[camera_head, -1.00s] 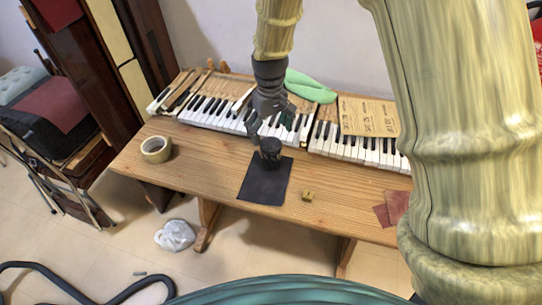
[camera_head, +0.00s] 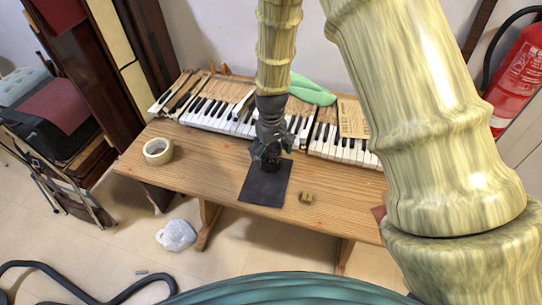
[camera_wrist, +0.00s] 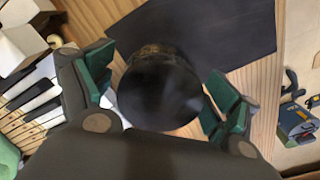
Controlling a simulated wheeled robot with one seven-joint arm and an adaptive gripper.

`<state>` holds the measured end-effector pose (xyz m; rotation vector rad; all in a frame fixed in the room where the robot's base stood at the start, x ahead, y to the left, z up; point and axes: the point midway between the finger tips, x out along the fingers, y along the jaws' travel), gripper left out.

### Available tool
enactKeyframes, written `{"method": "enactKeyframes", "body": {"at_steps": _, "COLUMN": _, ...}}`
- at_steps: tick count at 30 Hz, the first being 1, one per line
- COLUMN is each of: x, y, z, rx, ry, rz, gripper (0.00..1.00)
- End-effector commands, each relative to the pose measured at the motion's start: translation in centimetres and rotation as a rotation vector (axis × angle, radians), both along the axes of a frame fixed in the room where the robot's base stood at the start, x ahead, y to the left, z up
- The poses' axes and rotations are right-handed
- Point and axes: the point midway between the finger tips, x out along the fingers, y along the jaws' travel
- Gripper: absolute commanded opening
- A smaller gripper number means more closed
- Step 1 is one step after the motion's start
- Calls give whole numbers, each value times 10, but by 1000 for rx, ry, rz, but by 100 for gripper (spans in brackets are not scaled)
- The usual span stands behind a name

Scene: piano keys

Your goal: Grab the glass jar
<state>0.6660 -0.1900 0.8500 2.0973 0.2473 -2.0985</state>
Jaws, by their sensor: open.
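The glass jar looks like a small dark cylinder with a round black lid (camera_wrist: 160,90); the wrist view sees it from above. In the head view the jar (camera_head: 271,166) stands at the back edge of a black mat (camera_head: 263,188) on the wooden table, mostly hidden by my gripper. My gripper (camera_head: 267,160) comes down over the jar from above. In the wrist view my gripper (camera_wrist: 160,98) is open, with one green-padded finger on each side of the lid. Whether the pads touch the jar cannot be told.
Piano keys (camera_head: 210,115) lie along the back of the table (camera_head: 190,160). A tape roll (camera_head: 158,151) is at the left, and a small brass-coloured block (camera_head: 306,197) is right of the mat. A green cloth (camera_head: 312,92) lies behind the keys.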

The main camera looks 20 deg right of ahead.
Motion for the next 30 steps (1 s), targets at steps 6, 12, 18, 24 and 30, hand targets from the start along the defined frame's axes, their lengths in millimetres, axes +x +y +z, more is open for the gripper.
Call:
{"method": "enactKeyframes", "body": {"at_steps": 6, "x": 0, "y": 0, "z": -9, "rx": 0, "ry": -1, "rz": -1, "gripper": 89}}
{"method": "enactKeyframes", "body": {"at_steps": 12, "x": 0, "y": 0, "z": -9, "rx": 0, "ry": -1, "rz": -1, "gripper": 89}}
{"method": "enactKeyframes", "body": {"at_steps": 18, "x": 0, "y": 0, "z": -9, "rx": 0, "ry": 0, "rz": -1, "gripper": 52}}
{"method": "enactKeyframes", "body": {"at_steps": 24, "x": 0, "y": 0, "z": -9, "rx": -1, "ry": -1, "rz": 0, "gripper": 26}}
{"method": "enactKeyframes", "body": {"at_steps": 30, "x": 0, "y": 0, "z": -8, "rx": -1, "ry": -1, "rz": 0, "gripper": 26}}
